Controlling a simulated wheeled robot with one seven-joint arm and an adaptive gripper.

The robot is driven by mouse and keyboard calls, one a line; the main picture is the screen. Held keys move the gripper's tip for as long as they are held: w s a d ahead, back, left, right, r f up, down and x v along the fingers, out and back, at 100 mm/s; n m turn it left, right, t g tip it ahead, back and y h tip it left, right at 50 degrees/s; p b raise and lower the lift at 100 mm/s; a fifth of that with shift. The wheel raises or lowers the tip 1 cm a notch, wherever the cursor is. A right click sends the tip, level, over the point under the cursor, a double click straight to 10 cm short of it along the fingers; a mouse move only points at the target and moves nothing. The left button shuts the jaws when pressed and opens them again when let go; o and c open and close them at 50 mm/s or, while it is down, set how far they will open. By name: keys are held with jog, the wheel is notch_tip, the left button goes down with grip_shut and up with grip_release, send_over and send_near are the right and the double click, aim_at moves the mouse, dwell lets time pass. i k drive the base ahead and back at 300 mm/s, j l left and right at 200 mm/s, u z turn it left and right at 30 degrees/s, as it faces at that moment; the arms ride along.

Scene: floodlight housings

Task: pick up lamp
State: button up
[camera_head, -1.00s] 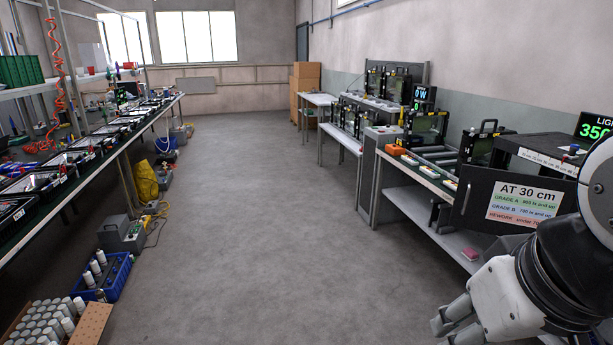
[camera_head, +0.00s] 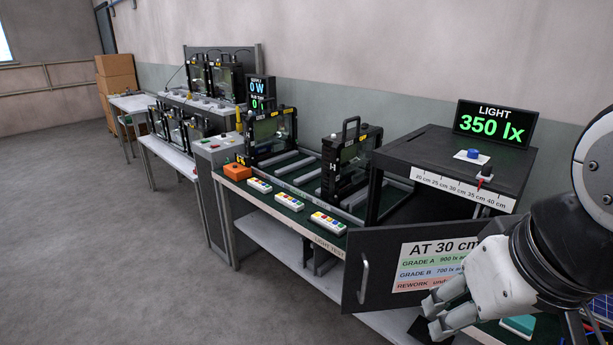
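Several black-framed floodlights with top handles stand at the bench; the frames do not show which one is the task's lamp. One floodlight (camera_head: 268,132) stands at the left end of the roller bench. Another floodlight (camera_head: 345,165) stands on the rollers beside the dark test box. Two more floodlights (camera_head: 225,78) stand on the rack behind, and others (camera_head: 175,128) sit on the lower table at left. My gripper (camera_head: 433,314) is at the lower right, in front of the box door, well apart from every floodlight. Its fingers look apart with nothing between them.
The test box (camera_head: 455,160) has its door (camera_head: 370,262) swung open toward me. A display (camera_head: 494,122) reads 350 lx. Button strips (camera_head: 292,203) and an orange box (camera_head: 237,171) line the bench's front edge. The floor (camera_head: 110,240) at left is clear.

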aim_at(347, 155)
jog(key=i+j+z, duration=0.2)
jog(key=i+j, duration=0.4)
jog(key=i+j+z, duration=0.1)
jog(key=i+j, duration=0.3)
jog(key=j, duration=0.25)
jog(key=i+j+z, duration=0.15)
jog(key=j, duration=0.2)
jog(key=i+j+z, duration=0.1)
jog(key=j, duration=0.25)
jog(key=i+j+z, duration=0.15)
jog(key=i, duration=0.25)
jog(key=i+j+z, duration=0.1)
jog(key=i, duration=0.55)
jog(key=z, duration=0.05)
